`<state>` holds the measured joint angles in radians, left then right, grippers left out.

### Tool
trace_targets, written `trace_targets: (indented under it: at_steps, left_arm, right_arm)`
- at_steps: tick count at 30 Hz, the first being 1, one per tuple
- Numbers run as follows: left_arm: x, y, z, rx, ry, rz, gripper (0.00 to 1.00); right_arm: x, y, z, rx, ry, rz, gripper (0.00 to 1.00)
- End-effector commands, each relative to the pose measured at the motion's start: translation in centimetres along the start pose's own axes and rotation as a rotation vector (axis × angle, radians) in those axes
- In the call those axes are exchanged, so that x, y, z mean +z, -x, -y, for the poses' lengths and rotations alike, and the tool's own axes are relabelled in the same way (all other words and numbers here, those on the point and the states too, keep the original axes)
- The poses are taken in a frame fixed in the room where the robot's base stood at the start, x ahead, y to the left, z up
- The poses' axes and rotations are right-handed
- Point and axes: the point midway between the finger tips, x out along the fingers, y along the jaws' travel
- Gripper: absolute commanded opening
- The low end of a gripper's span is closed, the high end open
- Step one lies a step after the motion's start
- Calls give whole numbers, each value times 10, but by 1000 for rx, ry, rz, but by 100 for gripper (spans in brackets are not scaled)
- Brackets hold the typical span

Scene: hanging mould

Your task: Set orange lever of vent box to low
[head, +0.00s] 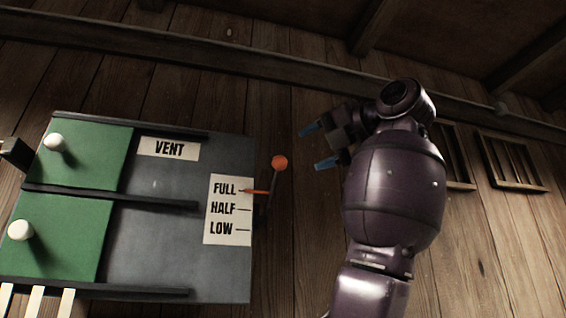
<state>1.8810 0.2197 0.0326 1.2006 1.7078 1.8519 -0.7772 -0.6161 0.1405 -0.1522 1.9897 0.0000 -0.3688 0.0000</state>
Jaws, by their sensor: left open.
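The vent box (165,240) is a grey panel on the left, tilted in the view, with a VENT label (168,149). Its white scale plate (228,226) reads FULL, HALF and LOW from top to bottom. The orange lever (280,163) has a round orange knob on a dark arm at the box's right edge. Its orange pointer (256,192) is at the FULL mark. My left gripper (317,146) is right of the knob, open with blue fingertips pointing left at it. A gap shows between the fingertips and the knob, and nothing is between them. My right gripper is out of view.
Green sliding panels (75,165) with white knobs (54,142) cover the box's left part. A wooden plank wall is behind, with slatted vents (512,162) at right and a beam (250,65) above. Below the lever, the space between box and arm looks clear.

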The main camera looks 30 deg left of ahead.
Motion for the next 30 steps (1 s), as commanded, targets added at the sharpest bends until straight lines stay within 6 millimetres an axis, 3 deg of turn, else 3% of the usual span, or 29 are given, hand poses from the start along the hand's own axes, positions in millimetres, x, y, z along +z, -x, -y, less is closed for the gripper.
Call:
trace_targets:
  at_steps: [15,21,30]
  left_arm:
    - [0,-82,-2,4,2,-1,58]
    - [0,-96,-1,4,3,0,58]
    - [0,-98,-1,3,3,1,58]
  right_arm:
    - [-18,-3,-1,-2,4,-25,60]
    - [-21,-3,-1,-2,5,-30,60]
    - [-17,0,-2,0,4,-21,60]
